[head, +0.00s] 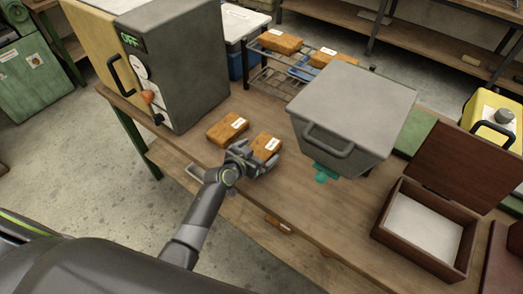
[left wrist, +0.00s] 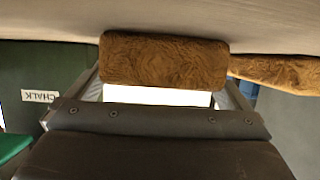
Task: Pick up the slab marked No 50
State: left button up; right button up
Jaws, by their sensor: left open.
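Two brown slabs with white labels lie on the wooden table. One slab (head: 227,130) is to the left and the other slab (head: 266,145) is to the right, at my left gripper (head: 252,160). The labels are too small to read, so I cannot tell which is No 50. In the left wrist view, one slab (left wrist: 165,60) is straight ahead of the open left gripper (left wrist: 160,92), and part of another slab (left wrist: 282,74) shows at the right. I cannot tell whether the fingers touch the slab. My right gripper is not in view.
A grey oven-like box (head: 178,75) reading OFF stands left of the slabs. A grey lidded bin (head: 350,115) stands to the right. A wire rack (head: 268,80) behind holds more brown slabs (head: 281,42). An open wooden box (head: 425,226) is at the right.

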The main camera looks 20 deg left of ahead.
pick_arm(q)
jog(key=c, duration=1.2)
jog(key=shift+c, duration=0.4)
jog(key=shift+r, duration=0.1)
